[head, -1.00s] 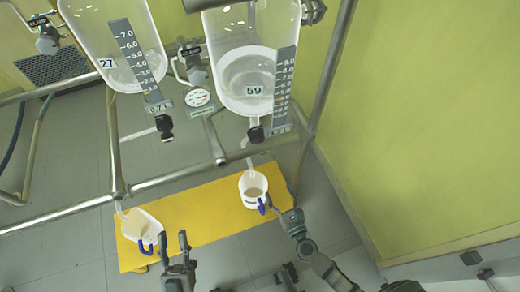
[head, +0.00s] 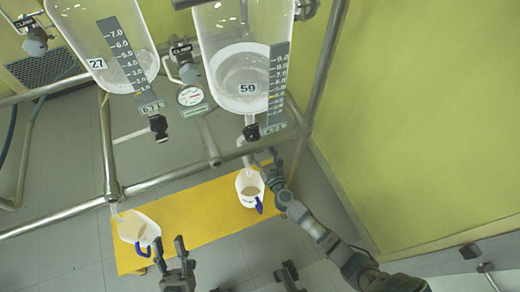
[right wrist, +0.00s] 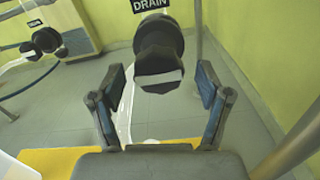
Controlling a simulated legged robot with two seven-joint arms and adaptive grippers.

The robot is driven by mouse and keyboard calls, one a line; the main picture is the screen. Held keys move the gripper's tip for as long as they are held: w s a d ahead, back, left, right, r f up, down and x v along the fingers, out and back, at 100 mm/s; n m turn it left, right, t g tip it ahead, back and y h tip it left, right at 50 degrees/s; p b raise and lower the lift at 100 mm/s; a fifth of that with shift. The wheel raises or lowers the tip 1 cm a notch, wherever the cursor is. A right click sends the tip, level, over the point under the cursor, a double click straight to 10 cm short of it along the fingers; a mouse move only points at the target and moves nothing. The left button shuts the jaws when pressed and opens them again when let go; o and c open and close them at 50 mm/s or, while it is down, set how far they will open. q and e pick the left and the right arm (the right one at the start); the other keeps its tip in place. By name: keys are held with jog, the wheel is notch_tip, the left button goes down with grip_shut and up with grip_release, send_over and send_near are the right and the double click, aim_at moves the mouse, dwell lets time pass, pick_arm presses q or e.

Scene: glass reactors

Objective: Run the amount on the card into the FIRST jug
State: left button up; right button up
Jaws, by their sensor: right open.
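Two glass reactor vessels hang above, one tagged 27 (head: 97,64) and one tagged 59 (head: 247,88), each with a graduated scale. Black drain knobs sit under the left vessel (head: 158,125) and the right vessel (head: 251,132). A left white jug (head: 128,227) and a right white jug (head: 243,181), both blue-handled, stand below the outlets. My right gripper (head: 263,158) is by the right outlet. In the right wrist view its open fingers (right wrist: 160,84) stand either side of a dark drain knob (right wrist: 158,65), apart from it. My left gripper (head: 168,243) is open and empty near the left jug. I cannot make out a card.
The jugs stand on a yellow platform (head: 198,215). Metal frame pipes (head: 165,180) run across in front of the vessels. A round gauge (head: 190,96) sits between the vessels. A green wall (head: 430,120) closes off the right side.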

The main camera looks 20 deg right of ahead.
jog(key=shift+w, duration=0.2)
jog(key=shift+a, duration=0.1)
jog(key=c, duration=1.2)
jog(key=shift+o, duration=0.2)
